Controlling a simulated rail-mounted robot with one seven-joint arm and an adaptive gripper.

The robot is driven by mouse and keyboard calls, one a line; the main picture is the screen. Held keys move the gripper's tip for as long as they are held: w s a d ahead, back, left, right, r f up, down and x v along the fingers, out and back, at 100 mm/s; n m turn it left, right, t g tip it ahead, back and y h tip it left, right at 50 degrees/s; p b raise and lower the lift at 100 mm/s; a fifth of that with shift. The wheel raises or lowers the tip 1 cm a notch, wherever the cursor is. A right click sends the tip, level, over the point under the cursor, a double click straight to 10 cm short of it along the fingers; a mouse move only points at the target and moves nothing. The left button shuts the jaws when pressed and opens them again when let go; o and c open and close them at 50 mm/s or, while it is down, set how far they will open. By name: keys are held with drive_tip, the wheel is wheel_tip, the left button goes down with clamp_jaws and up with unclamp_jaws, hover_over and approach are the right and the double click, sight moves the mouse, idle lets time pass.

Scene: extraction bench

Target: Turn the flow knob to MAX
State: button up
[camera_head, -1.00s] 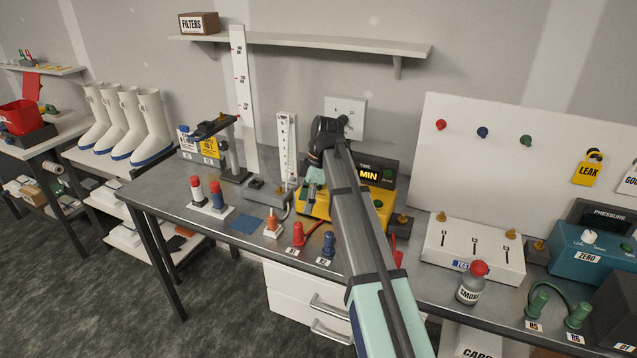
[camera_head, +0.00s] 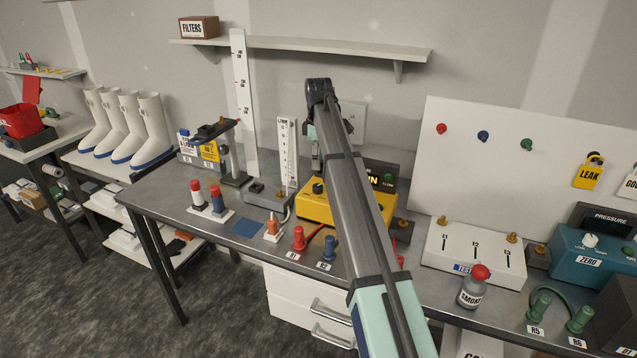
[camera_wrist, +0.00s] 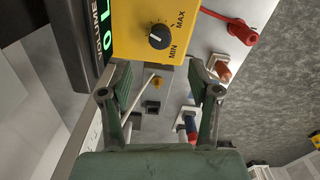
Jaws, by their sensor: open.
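The flow knob is a black round knob (camera_wrist: 159,37) with a white mark, on the yellow box (camera_wrist: 190,60). MIN and MAX are printed beside it. In the wrist view the white mark is on the knob's left side, away from both words. The knob (camera_head: 318,188) also shows on the yellow box (camera_head: 316,208) in the head view. My gripper (camera_wrist: 158,76) is open and empty, its fingers spread wide. The knob lies beyond the fingertips, apart from them. In the head view my arm hides most of the gripper and part of the box.
Red and blue connectors (camera_head: 299,238) stand in front of the yellow box. A scale stand (camera_head: 287,150) and a grey base (camera_head: 264,197) are left of it. A white switch block (camera_head: 470,250) is at right. A shelf (camera_head: 310,43) hangs above.

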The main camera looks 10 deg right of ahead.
sight(318, 186)
wheel_tip(318, 186, down, 10)
drive_tip(key=shift+p, duration=1.1)
drive_tip(key=c, duration=1.2)
